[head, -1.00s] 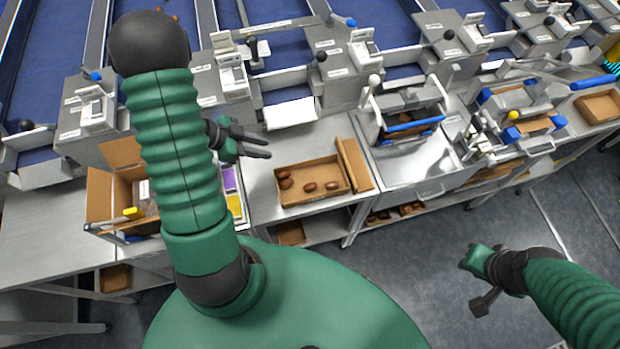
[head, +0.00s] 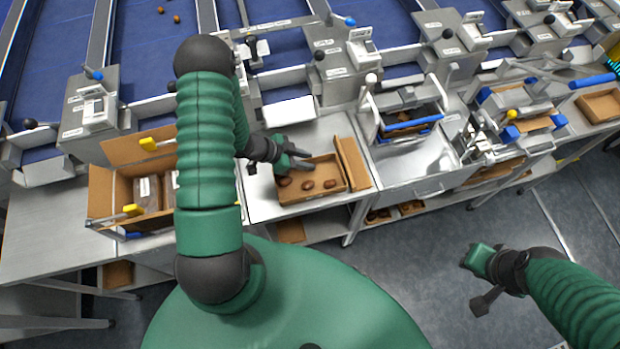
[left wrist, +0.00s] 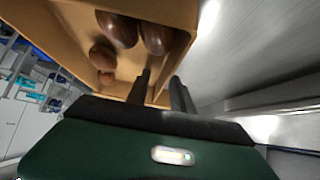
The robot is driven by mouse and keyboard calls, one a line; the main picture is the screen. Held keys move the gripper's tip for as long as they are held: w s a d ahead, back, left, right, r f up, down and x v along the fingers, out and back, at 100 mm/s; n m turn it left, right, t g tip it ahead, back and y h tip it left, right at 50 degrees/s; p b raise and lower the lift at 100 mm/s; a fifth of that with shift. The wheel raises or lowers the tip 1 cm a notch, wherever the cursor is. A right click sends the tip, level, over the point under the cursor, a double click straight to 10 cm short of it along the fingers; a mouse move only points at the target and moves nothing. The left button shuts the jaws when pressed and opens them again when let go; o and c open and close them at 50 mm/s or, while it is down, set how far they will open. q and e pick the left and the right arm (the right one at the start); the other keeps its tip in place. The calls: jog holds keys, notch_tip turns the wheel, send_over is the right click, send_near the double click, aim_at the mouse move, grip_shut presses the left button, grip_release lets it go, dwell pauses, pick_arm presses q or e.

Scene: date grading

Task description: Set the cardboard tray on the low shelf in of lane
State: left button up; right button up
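The open cardboard tray (head: 313,197) sits on the steel counter with several brown dates (head: 308,184) in it. The low shelf (head: 325,229) shows partly below the counter. My right gripper (head: 481,283) hangs over the floor at the right, away from the tray; its finger opening is unclear.
An open carton (head: 112,192) with packs stands left. Grading machines line the back. Cardboard with dates (head: 408,208) lies below the counter at right. The floor (head: 420,265) in front is open.

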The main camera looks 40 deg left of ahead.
pick_arm(q)
jog(key=shift+s+a, duration=0.1)
jog(key=shift+a, duration=0.1)
jog(key=c, duration=0.6)
jog(key=shift+a, duration=0.25)
grip_shut()
jog(key=shift+d, duration=0.2)
